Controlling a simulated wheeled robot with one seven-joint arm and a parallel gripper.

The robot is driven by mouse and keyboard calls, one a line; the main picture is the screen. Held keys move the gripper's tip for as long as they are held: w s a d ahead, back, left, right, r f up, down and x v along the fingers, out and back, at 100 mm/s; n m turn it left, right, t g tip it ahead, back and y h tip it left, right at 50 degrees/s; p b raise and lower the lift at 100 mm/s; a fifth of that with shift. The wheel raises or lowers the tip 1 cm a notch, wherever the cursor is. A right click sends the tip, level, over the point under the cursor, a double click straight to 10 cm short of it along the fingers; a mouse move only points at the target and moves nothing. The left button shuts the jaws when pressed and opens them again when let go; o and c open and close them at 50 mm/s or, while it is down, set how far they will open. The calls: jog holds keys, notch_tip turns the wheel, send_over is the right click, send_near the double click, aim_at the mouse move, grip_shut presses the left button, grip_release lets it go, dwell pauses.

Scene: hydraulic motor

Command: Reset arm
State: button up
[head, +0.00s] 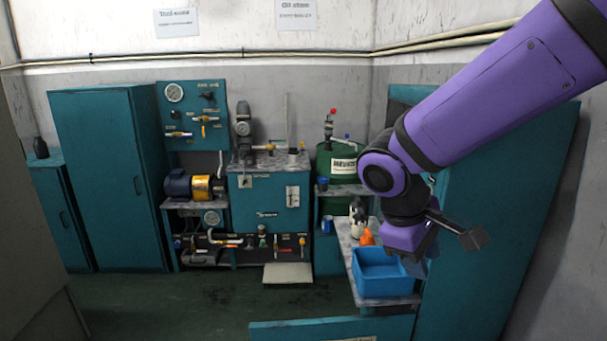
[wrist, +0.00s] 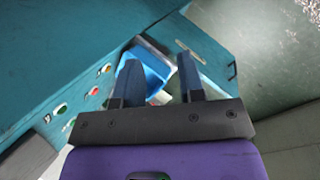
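My purple arm reaches in from the upper right in the head view. Its wrist hangs over the right end of the side bench, near the blue bin (head: 383,270). In the wrist view my gripper (wrist: 158,70) has its two dark fingers spread apart, with nothing between them. The blue bin (wrist: 150,68) shows beyond and between the fingers, some way off. In the head view the fingertips are mostly hidden behind the wrist.
The hydraulic stand (head: 268,205) with gauges and valves is at the back centre. Teal cabinets (head: 105,180) line the left. The floor (head: 190,305) is clear.

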jog(key=s+d+r+m+t+y, duration=0.4)
jog(key=s+d+r+m, duration=0.4)
jog(key=s+d+r, duration=0.2)
jog(key=shift+s+d+r+t+y, duration=0.15)
jog(key=shift+s+d+t+y, duration=0.25)
jog(key=shift+s+d, duration=0.55)
